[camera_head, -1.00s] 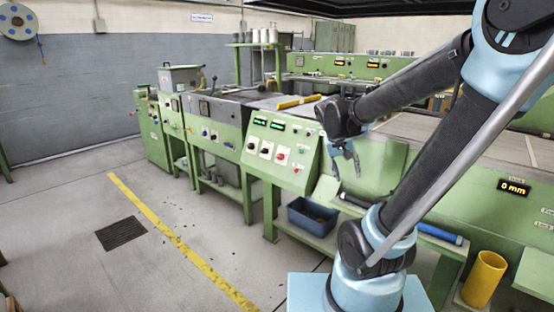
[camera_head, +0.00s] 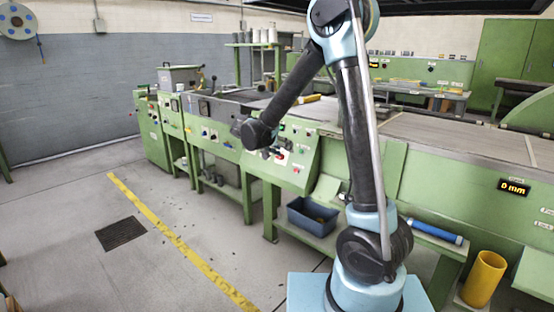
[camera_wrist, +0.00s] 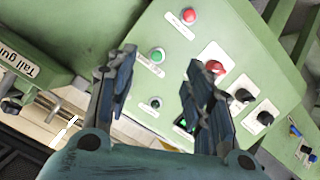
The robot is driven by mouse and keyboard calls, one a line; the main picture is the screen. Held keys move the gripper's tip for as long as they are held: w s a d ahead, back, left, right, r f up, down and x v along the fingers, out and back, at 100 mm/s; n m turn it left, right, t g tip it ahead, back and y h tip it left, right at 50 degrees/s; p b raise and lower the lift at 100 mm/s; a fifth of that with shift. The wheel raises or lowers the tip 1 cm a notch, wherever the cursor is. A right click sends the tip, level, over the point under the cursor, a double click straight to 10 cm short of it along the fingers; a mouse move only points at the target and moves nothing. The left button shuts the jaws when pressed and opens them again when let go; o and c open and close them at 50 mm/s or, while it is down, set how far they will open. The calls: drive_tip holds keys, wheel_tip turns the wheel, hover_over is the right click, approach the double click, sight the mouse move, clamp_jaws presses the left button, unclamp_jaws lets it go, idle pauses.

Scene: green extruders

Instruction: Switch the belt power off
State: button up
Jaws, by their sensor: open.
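The green control panel (camera_head: 298,172) stands left of my arm's base in the head view. In the wrist view its sloped face (camera_wrist: 200,95) shows tilted. It bears a red rotary knob (camera_wrist: 215,66), two black knobs (camera_wrist: 243,95), (camera_wrist: 265,117), a red button (camera_wrist: 189,16), a green button (camera_wrist: 157,55) and a darker green button (camera_wrist: 154,102). The labels are too small to read, so I cannot tell which is belt power. My gripper (camera_wrist: 163,62) is open and empty over the panel.
A blue bin (camera_head: 312,216) sits on the shelf beneath the panel. A yellow cylinder (camera_head: 483,279) and a blue roll (camera_head: 436,232) are at the right. A "Tail gui…" label (camera_wrist: 20,62) marks a green part left of the panel in the wrist view.

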drive_tip(key=w+a+f+t, duration=0.2)
drive_tip(key=a+f+t, duration=0.15)
drive_tip(key=a, duration=0.85)
drive_tip(key=shift+m+g, duration=0.4)
drive_tip(key=shift+g, duration=0.05)
drive_tip(key=x, duration=1.7)
drive_tip(key=shift+d+f, duration=0.2)
